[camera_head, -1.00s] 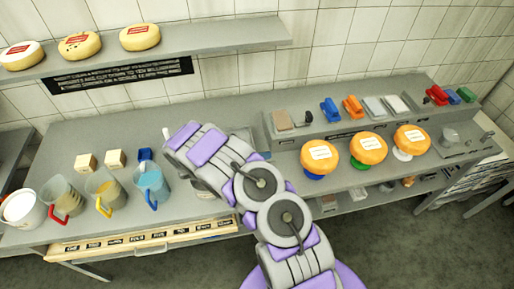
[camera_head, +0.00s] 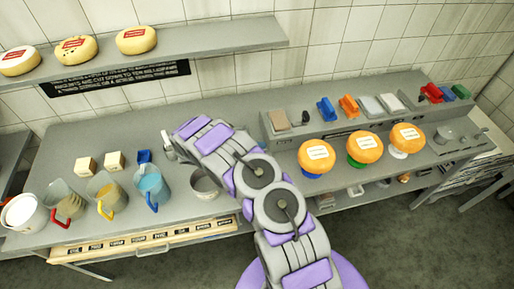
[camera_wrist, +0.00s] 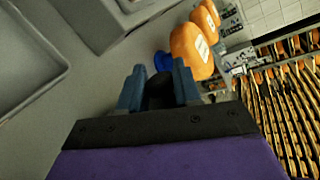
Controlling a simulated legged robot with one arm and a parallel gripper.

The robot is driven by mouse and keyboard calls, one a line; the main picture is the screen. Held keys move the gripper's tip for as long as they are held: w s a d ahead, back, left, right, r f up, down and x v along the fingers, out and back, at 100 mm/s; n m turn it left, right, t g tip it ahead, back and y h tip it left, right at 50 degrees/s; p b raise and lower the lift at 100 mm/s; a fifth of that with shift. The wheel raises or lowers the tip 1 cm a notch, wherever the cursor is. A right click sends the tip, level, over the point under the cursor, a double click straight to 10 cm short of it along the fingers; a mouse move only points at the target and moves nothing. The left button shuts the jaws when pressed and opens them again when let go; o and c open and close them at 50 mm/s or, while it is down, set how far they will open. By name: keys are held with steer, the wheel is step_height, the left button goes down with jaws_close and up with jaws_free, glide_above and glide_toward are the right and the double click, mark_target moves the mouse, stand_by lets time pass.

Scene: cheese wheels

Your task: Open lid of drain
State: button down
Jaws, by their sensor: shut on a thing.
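My gripper (camera_wrist: 159,80) shows in the wrist view with two blue-grey fingers. They are closed on a small dark piece (camera_wrist: 160,93), mostly hidden between them; I cannot tell whether it is part of a lid. In the head view my arm reaches over the grey counter, and its far end is near the middle of the counter; the fingers are not clear there. A round metal vessel (camera_head: 205,184) stands on the counter, partly behind my arm. Round grey fittings (camera_head: 447,135) sit at the counter's right end. I cannot tell which of these is the drain.
Orange cheese wheels (camera_head: 365,147) on coloured stands are right of my arm. Jugs (camera_head: 152,187) and a white bucket (camera_head: 22,212) stand at the left. A raised ledge (camera_head: 330,127) holds small coloured items. A shelf (camera_head: 200,44) with pale cheeses hangs above.

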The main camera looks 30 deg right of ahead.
steer(key=c, duration=0.9)
jaws_free()
steer(key=shift+f, duration=0.1)
steer(key=shift+o, duration=0.2)
steer(key=v, duration=1.7)
steer(key=shift+a+b, duration=0.25)
steer(key=shift+b, duration=0.1)
steer(key=shift+w, duration=0.1)
